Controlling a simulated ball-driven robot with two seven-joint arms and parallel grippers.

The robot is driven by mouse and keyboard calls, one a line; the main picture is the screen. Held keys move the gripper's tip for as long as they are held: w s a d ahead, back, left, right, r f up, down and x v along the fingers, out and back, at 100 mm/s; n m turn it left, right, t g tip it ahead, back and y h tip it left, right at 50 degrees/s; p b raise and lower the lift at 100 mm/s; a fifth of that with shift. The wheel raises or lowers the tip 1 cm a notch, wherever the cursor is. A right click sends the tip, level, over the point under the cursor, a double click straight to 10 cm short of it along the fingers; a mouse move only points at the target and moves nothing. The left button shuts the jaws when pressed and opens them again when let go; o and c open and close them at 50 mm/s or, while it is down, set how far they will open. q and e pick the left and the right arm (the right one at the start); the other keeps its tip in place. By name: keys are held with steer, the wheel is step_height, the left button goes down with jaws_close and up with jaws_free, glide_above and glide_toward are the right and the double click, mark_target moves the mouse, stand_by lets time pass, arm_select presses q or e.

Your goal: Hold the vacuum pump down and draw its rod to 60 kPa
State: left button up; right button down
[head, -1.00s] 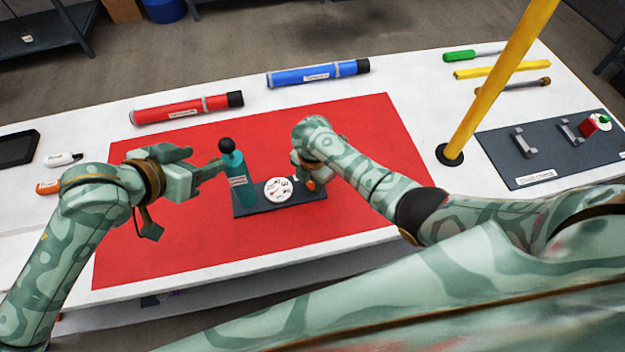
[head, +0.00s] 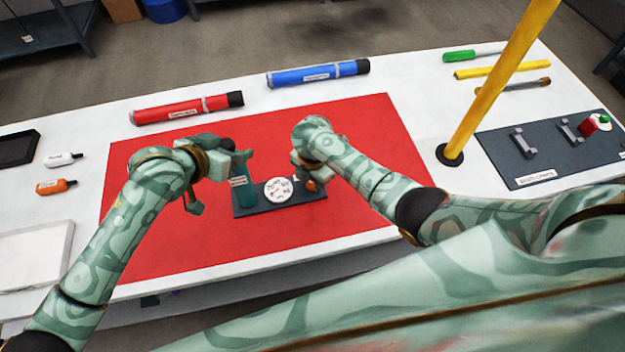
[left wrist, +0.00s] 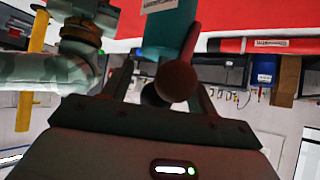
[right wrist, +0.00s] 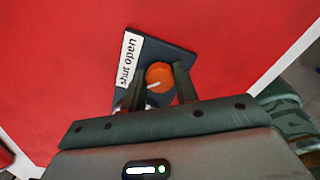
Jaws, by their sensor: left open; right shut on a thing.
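The vacuum pump has a teal cylinder (head: 246,194) on a dark base plate (head: 262,210), with a white round gauge (head: 279,190). Its dark ball knob (head: 227,144) is at the top of the cylinder and partly hidden. My left gripper (head: 232,156) is open at the knob; the left wrist view shows the dark knob (left wrist: 177,80) between or just beyond its fingers, contact unclear. My right gripper (right wrist: 160,80) is shut on the orange valve knob (right wrist: 158,76), beside a "shut open" label (right wrist: 128,62). The gauge reading is too small to tell.
The pump stands on a red mat (head: 350,150) on a white table. A red cylinder (head: 185,108) and a blue cylinder (head: 318,73) lie behind. A yellow post (head: 500,80) rises at right, near a dark board (head: 540,170). Small bottles (head: 57,186) lie at left.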

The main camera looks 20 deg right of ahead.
mark_target(224, 140)
arm_select(q)
steer(key=c, duration=1.1)
steer(key=shift+r, duration=0.15)
steer(key=shift+r, duration=2.85)
arm_select(e)
steer(key=shift+d, duration=0.1)
arm_select(q)
steer(key=shift+f, duration=0.25)
steer(key=o, duration=1.2)
